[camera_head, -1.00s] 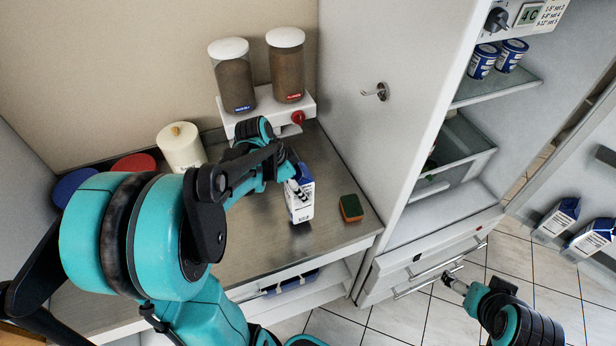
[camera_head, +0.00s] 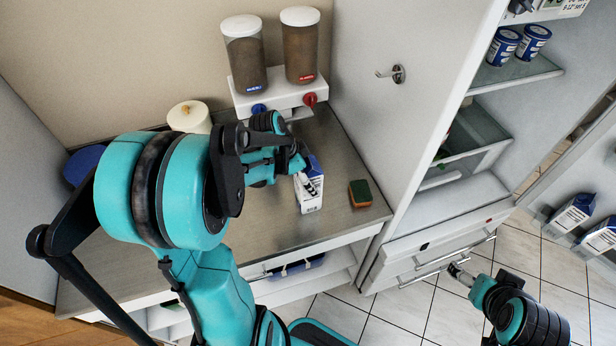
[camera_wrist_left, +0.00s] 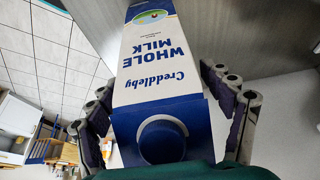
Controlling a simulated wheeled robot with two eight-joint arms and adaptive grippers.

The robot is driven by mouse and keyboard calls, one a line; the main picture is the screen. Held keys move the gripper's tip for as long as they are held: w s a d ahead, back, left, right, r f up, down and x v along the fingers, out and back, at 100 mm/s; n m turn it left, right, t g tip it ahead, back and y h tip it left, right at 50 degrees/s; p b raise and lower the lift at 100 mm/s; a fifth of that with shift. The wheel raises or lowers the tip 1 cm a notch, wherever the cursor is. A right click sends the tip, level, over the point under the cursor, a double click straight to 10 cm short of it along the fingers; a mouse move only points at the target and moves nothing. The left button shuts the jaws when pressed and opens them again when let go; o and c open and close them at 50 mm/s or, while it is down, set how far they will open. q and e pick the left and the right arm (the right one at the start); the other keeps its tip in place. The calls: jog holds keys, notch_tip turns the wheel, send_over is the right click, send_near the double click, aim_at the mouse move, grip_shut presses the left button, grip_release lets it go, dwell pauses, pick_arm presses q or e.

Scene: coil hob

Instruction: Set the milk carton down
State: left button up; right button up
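The milk carton (camera_head: 311,197) is white and blue and stands upright on the metal counter (camera_head: 265,225), left of the sponge. In the left wrist view the carton (camera_wrist_left: 160,62) is large, with its blue cap nearest the camera. My left gripper (camera_head: 304,183) is at the carton's upper part. In the wrist view its fingers (camera_wrist_left: 168,125) are on both sides of the carton, spread, with narrow gaps showing beside it. My right gripper (camera_head: 457,270) is low on the right, away from the counter, near the drawer handles; its finger opening is too small to judge.
A green and brown sponge (camera_head: 360,193) lies right of the carton. A two-jar dispenser (camera_head: 280,95) and a pale canister (camera_head: 189,117) stand at the back. The open fridge (camera_head: 447,205) is on the right, its door shelf holding cartons (camera_head: 573,213). The front counter is clear.

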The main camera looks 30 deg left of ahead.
pick_arm(q)
jog(key=p+v, duration=0.3)
jog(key=v, duration=0.9)
jog(key=s+d+n+t+y, duration=0.1)
jog(key=s+d+n+t, duration=0.1)
jog(key=d, duration=0.5)
jog(key=s+d+r+n+t+y, duration=0.1)
jog(key=s+d+n, duration=0.4)
jog(key=d+n, duration=0.1)
jog(key=shift+d+r+t+y, duration=0.25)
jog(key=shift+d+t+y, duration=0.15)
jog(key=shift+d, duration=0.05)
jog(key=shift+f, duration=0.1)
